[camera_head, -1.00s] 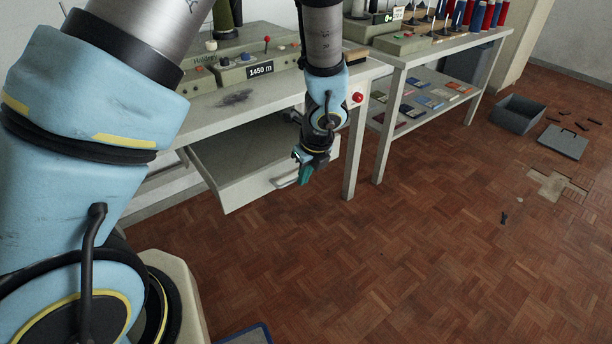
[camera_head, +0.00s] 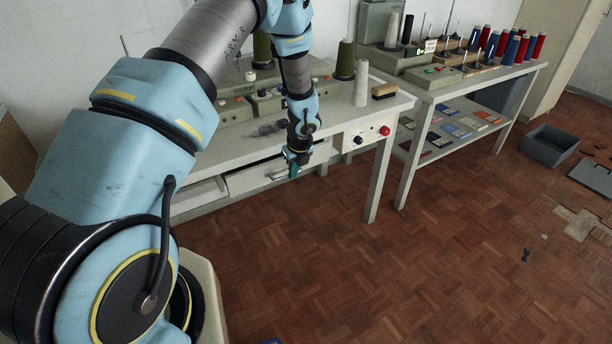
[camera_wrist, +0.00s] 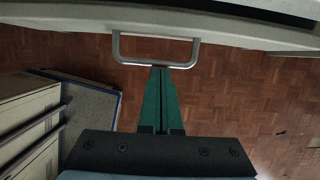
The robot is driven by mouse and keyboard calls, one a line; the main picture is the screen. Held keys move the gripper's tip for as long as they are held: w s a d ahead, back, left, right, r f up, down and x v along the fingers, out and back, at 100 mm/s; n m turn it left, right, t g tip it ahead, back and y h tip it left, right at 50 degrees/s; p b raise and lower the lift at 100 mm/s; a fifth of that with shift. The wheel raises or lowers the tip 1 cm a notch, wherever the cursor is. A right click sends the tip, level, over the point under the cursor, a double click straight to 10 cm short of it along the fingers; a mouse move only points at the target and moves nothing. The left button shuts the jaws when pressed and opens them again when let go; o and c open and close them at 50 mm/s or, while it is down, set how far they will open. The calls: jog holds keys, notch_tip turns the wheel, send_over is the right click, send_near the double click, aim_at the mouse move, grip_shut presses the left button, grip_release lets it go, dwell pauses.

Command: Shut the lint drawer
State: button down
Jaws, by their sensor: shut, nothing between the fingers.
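The lint drawer (camera_head: 250,181) is the pale drawer under the front edge of the sewing table (camera_head: 222,151). Its front now sits close under the tabletop; I cannot tell whether a small gap is left. Its metal U-shaped handle (camera_wrist: 155,65) shows in the wrist view, fixed to the drawer front (camera_wrist: 240,32). My gripper (camera_head: 293,172) is at the drawer front, with its green fingers shut and empty. In the wrist view, the fingertips (camera_wrist: 162,71) are at the handle's bar; whether they touch it is unclear.
A panel with a red button (camera_head: 384,131) is right of the drawer, above a table leg (camera_head: 378,185). A second table with thread spools (camera_head: 510,48) stands to the right. A grey bin (camera_head: 550,146) lies on the far floor.

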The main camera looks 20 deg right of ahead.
jog(key=shift+w+a+p, duration=0.2)
jog(key=shift+w+p, duration=0.05)
jog(key=shift+w, duration=0.6)
jog(key=shift+w+a+p, duration=0.15)
jog(key=shift+w+p, duration=0.1)
jog(key=shift+w, duration=0.6)
